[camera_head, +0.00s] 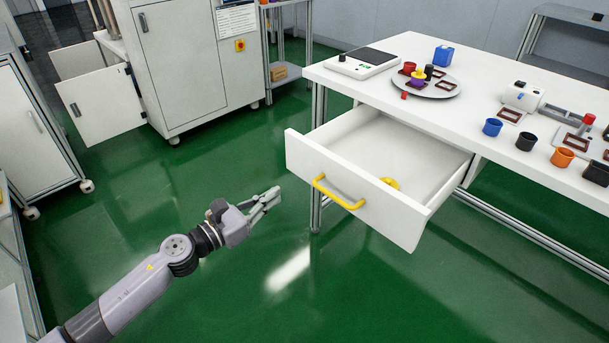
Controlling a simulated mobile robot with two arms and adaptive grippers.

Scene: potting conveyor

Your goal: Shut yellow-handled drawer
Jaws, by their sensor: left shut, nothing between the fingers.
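The white drawer (352,188) with a yellow handle (338,192) is pulled out from under the white table. A yellow object (391,183) lies inside it, partly hidden by the front panel. My left gripper (275,196) is shut and empty. It is to the left of the drawer front in the picture, apart from the handle, with its fingers pointing towards the drawer. My right gripper is not in view.
A table leg (316,205) stands below the drawer. Green floor (200,180) is clear around my arm. White cabinets stand at the back left.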

